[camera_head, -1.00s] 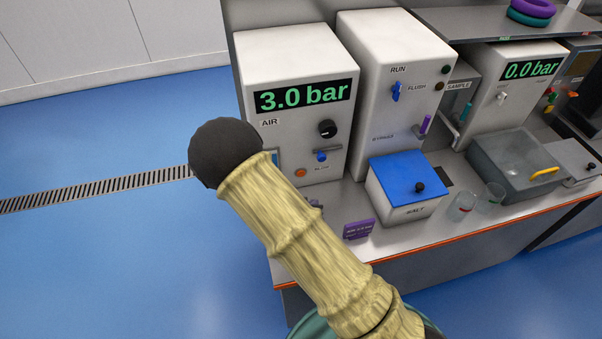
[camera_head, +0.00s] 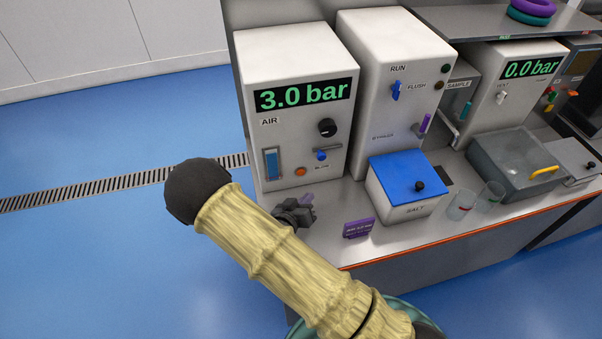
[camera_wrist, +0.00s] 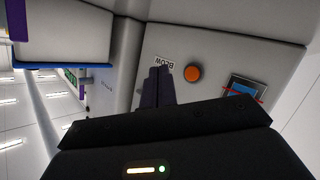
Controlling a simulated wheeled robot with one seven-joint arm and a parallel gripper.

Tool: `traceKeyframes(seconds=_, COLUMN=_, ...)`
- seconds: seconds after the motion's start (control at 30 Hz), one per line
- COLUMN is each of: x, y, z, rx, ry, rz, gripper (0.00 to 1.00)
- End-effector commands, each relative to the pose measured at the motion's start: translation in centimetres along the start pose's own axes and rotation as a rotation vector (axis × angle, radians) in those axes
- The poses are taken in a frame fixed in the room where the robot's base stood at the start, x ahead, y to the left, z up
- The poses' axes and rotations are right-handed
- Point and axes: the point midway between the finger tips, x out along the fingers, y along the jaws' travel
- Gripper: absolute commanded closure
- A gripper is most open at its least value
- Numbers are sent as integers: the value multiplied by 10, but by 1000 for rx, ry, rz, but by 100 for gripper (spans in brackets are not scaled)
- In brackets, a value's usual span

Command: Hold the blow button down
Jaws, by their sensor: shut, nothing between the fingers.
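The blow button is the orange round button (camera_head: 300,171) low on the front of the white AIR cabinet (camera_head: 285,135), beside the BLOW label. In the wrist view, the orange button (camera_wrist: 192,73) lies just right of my fingertips, with the BLOW label partly behind them. My gripper (camera_head: 307,201) is in front of the cabinet, below the button in the head view. Its dark purple fingers are together and empty in the wrist view (camera_wrist: 160,72). The button is uncovered, and the fingers appear apart from it. The AIR display reads 3.0 bar.
A blue knob (camera_head: 321,155) and a black dial (camera_head: 327,127) sit above and right of the button. A gauge window (camera_head: 272,164) is to its left.

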Motion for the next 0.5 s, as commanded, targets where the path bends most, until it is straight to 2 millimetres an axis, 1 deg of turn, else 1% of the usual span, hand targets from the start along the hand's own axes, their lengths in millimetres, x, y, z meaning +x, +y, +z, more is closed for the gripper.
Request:
traceKeyframes(seconds=0.3, x=28, y=-20, z=-20, rx=2, ry=1, rz=0, gripper=100)
traceKeyframes(seconds=0.5, x=40, y=-29, z=-29, rx=1, ry=0, rz=0, gripper=100)
